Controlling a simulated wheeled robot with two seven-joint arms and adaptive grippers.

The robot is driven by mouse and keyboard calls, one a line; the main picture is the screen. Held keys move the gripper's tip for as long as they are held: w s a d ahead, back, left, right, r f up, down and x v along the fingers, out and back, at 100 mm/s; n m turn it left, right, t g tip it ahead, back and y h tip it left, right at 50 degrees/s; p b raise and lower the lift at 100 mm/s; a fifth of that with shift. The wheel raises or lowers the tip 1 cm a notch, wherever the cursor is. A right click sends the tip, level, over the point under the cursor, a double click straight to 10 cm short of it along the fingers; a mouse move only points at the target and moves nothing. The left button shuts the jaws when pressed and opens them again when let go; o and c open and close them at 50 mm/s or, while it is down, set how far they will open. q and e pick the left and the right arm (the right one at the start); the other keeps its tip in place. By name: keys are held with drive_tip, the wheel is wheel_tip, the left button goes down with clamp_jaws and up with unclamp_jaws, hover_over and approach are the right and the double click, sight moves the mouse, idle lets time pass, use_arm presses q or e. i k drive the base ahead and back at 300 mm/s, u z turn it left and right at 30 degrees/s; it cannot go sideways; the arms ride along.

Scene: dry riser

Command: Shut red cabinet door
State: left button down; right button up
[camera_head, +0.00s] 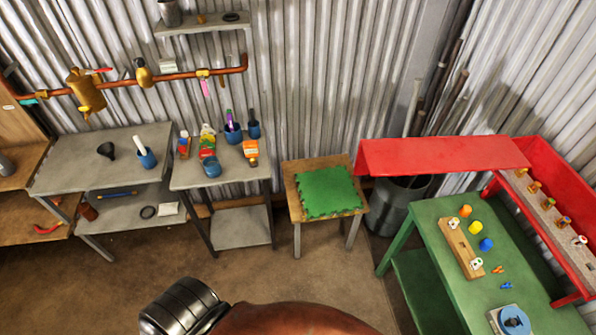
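The red cabinet (572,180) stands at the right, against the corrugated wall above the green bench. Its front is open and shows a shelf (547,212) with several small brass and orange fittings. The red cabinet door (440,156) is swung wide open. It reaches left from the cabinet's far end, past the back of the green bench and over a dark metal bin (392,212). Neither of my grippers shows in the head view, and nothing is seen touching the door.
The green bench (425,222) carries a wooden block (458,242) with fittings, coloured caps and a blue round part (514,320). A stool with a green mat (328,192) stands left of the door. Grey tables stand further left.

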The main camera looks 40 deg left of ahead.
sight(410, 155)
drive_tip(key=u, duration=0.45)
drive_tip(key=i, duration=0.4)
drive_tip(key=u, duration=0.25)
